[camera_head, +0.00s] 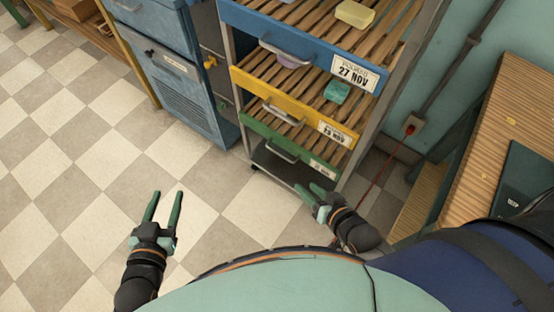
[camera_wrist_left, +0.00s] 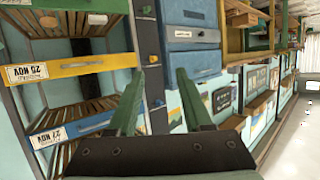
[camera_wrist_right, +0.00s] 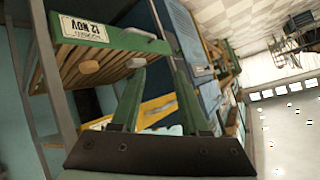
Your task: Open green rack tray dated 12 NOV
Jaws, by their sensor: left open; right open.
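The green rack tray (camera_head: 296,144) is the lowest labelled tray of the rack, under the yellow one. It looks pushed in. Its metal handle (camera_head: 281,152) is on its front, left of a small label (camera_head: 322,169). In the right wrist view, which is upside down, the green tray (camera_wrist_right: 115,38) shows its 12 NOV label (camera_wrist_right: 81,30) and handle (camera_wrist_right: 139,33). My right gripper (camera_head: 314,190) is open and empty, low before the rack's right side, apart from the handle. My left gripper (camera_head: 166,193) is open and empty over the floor, left of the rack.
The yellow tray (camera_head: 280,96) and blue tray (camera_head: 300,50), labelled 27 NOV, sit above with soap bars. A blue cabinet (camera_head: 180,85) stands left of the rack. A wooden bench (camera_head: 505,105) stands at right. The checkered floor (camera_head: 90,190) at left is clear.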

